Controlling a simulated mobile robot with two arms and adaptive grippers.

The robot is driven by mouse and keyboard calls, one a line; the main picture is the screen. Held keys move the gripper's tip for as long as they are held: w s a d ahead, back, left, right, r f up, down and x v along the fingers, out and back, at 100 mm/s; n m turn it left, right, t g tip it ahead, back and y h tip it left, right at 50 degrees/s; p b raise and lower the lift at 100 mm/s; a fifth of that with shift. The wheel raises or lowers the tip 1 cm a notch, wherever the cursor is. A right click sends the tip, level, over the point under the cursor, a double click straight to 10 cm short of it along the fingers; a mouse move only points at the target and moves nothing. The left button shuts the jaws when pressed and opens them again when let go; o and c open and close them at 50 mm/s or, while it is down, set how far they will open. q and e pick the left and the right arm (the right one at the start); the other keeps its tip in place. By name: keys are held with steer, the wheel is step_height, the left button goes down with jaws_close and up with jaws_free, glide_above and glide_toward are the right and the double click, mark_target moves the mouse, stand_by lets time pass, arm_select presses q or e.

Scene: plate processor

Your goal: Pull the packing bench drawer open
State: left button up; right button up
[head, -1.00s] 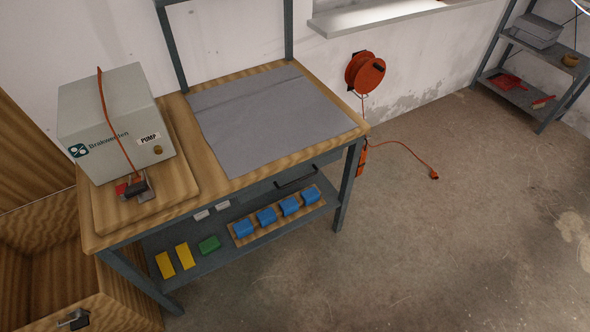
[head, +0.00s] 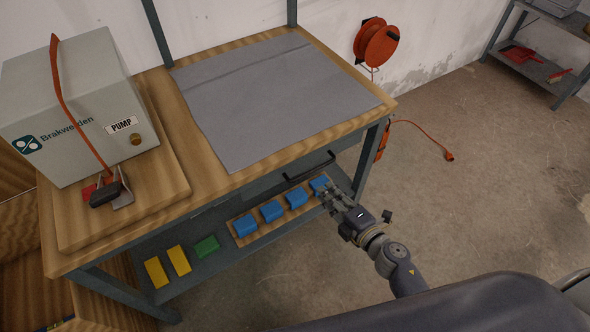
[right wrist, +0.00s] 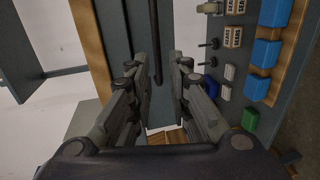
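The packing bench (head: 215,160) has a wooden top with a grey mat on it. Its grey drawer front (head: 262,190) sits under the top's front edge and looks flush with the frame. A dark bar handle (head: 310,167) is on the drawer front. My right gripper (head: 328,192) is in front of the bench, just below and to the right of the handle. In the right wrist view the right gripper (right wrist: 161,65) is open, and the handle (right wrist: 155,40) shows between its fingers, apart from both. Contact depth is unclear. My left gripper is not in view.
A pump box (head: 75,105) stands on the bench's left. The lower shelf holds blue blocks (head: 272,211), yellow blocks (head: 178,260) and a green block (head: 206,246). An orange cable reel (head: 376,43) hangs on the wall.

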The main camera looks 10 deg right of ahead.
mark_target(308, 172)
steer(key=x, duration=1)
steer(key=shift+w+a+r+b, duration=0.1)
steer(key=shift+w+b, duration=0.2)
jaws_close()
